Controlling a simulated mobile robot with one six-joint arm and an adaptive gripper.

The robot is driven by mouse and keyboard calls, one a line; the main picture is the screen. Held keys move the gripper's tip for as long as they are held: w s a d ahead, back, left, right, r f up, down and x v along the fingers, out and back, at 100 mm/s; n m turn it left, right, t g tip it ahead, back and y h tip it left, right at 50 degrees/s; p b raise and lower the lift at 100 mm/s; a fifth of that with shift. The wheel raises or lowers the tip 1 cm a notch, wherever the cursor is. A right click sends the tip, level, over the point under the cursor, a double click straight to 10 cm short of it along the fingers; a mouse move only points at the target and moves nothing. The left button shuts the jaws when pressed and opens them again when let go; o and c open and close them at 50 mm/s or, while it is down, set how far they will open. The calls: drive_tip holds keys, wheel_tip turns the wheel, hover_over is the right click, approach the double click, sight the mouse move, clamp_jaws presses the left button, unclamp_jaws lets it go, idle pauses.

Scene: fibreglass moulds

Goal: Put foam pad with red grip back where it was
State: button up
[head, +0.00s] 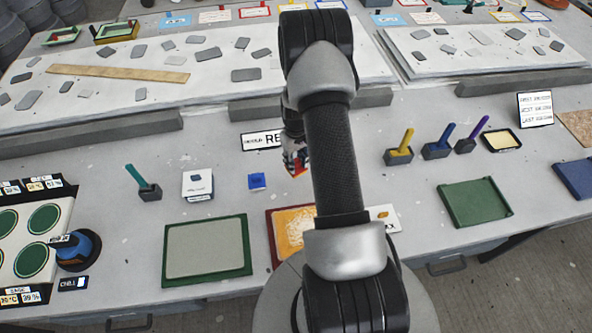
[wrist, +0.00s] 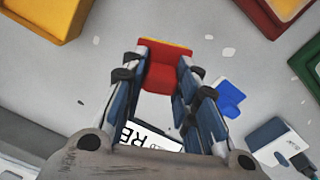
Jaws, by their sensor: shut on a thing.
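My gripper (wrist: 165,85) is shut on the red grip (wrist: 162,75) of the foam pad, which shows between the fingers in the wrist view. A thin yellow-orange edge (wrist: 168,43) shows along the far side of the red part. The rest of the pad is hidden or too small to make out. In the head view my gripper (head: 295,157) is partly behind my arm, over the grey table near the sign with "RE" (head: 262,140). A little red shows at its tip. I cannot tell whether the pad touches the table.
A blue piece (head: 257,181) and a white box (head: 198,184) lie left of my gripper. A red-rimmed tray (head: 272,240) and a green-rimmed tray (head: 168,262) are nearer. Yellow (head: 398,157), blue (head: 437,149) and purple-handled (head: 465,145) tools stand right.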

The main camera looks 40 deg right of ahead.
drive_tip(key=shift+f, duration=2.4)
drive_tip(key=shift+f+b, duration=0.1)
drive_tip(key=shift+b, duration=0.3)
drive_tip(key=o, duration=0.9)
drive_tip(key=shift+o, duration=0.2)
